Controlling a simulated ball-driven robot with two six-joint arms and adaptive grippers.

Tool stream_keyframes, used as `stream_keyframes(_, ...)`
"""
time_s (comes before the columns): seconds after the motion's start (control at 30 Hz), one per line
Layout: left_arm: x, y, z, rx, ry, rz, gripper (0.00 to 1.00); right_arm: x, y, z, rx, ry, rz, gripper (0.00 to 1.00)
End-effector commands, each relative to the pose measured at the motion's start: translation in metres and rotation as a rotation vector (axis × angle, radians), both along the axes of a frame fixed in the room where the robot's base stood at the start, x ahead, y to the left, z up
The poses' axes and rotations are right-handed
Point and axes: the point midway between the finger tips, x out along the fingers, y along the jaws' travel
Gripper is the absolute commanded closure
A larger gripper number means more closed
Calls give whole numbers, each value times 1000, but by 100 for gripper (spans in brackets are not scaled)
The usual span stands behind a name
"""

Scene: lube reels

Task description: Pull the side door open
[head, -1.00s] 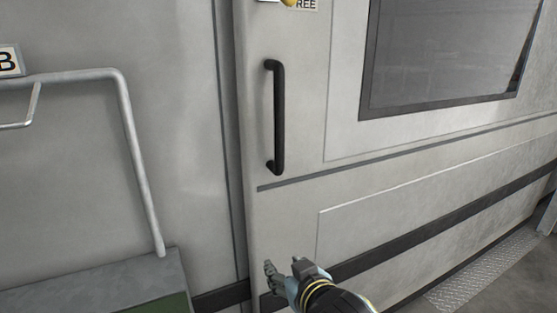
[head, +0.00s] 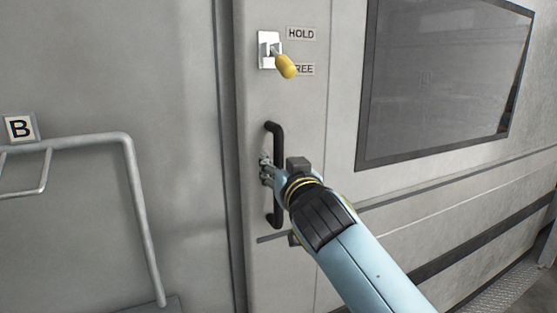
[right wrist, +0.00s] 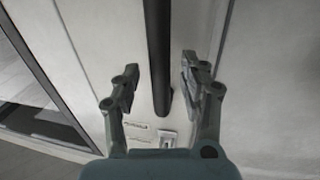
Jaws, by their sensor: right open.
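The side door (head: 345,188) is a light grey panel with a dark window, and it looks shut against the frame at its left edge. Its black vertical bar handle (head: 276,133) is partly hidden behind my right gripper (head: 266,170) in the head view. In the right wrist view the handle (right wrist: 157,50) runs between the two open fingers of my right gripper (right wrist: 158,82). The fingers stand on either side of the bar with gaps, not clamped on it. My left gripper is not in view.
A yellow-tipped lever (head: 286,66) sits above the handle, beside HOLD (head: 301,34) and FREE labels. The dark window (head: 440,80) is at the upper right.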

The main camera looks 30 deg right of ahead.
Motion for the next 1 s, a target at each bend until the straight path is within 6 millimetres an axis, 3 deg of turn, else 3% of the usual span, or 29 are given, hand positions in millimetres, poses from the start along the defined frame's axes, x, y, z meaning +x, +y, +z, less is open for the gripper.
stream_keyframes(0.17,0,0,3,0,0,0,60,16,-4,0,1,1,0,56)
stream_keyframes(0.47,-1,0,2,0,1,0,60,19,-5,-1,1,1,0,56)
stream_keyframes(0.8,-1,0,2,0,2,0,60,19,-5,-1,1,1,0,99)
stream_keyframes(1.0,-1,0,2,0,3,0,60,18,-5,-1,1,1,1,100)
